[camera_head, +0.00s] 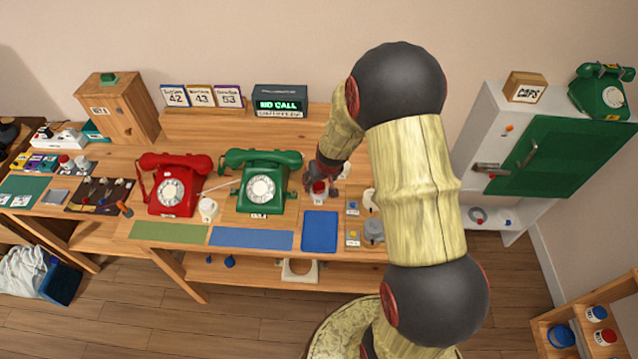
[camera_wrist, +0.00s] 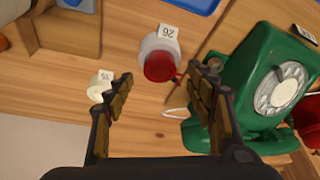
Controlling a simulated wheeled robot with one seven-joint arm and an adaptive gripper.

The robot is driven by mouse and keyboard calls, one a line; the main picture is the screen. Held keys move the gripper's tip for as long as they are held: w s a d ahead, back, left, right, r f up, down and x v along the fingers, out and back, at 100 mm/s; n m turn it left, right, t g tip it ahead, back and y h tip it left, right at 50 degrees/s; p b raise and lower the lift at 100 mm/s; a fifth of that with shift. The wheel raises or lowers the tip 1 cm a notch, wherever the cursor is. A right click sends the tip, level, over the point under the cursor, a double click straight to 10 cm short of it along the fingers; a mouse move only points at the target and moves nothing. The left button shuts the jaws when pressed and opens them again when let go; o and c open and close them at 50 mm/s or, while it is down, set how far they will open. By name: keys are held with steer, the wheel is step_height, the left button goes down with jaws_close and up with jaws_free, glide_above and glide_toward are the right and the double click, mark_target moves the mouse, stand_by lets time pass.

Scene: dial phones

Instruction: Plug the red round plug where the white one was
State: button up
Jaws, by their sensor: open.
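A round plug with a red top and a pale grey-white body (camera_wrist: 160,60), with a tag that looks like 26, stands on the wooden table. In the head view the red-topped piece (camera_head: 319,188) is right of the green phone, just below my gripper (camera_head: 322,176). In the wrist view my gripper (camera_wrist: 162,77) is open, and the red top shows between and beyond its fingertips. I cannot tell whether they touch it. A smaller white round piece (camera_wrist: 99,89) with a tag stands beside the left finger. My arm hides part of the table's right side.
A green dial phone (camera_head: 262,184) and a red dial phone (camera_head: 174,186) stand to the left, with a white cup-like piece (camera_head: 208,209) between them. A blue mat (camera_head: 319,231) lies near the front edge. A small display box (camera_head: 280,101) stands at the back.

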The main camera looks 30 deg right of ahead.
steer(key=v, duration=0.9)
steer(key=shift+s+r, duration=0.2)
steer(key=shift+r, duration=0.2)
steer(key=shift+a+f, duration=0.1)
steer(key=s+a+f+g, duration=0.1)
steer(key=s+a+g, duration=0.1)
steer(key=s, duration=0.4)
steer(key=s+a+r+n+t, duration=0.1)
steer(key=s+a+r, duration=0.3)
steer(key=r, duration=0.4)
steer(key=s+a+r+t, duration=0.1)
steer(key=s+a+r, duration=0.4)
steer(key=s+r, duration=0.2)
steer(key=s+a+r+n+t+y, duration=0.1)
steer(key=s+a+r, duration=0.3)
steer(key=r, duration=0.5)
steer(key=shift+s+a+r+n, duration=0.15)
steer(key=shift+s+r+n, duration=0.15)
steer(key=shift+s, duration=0.7)
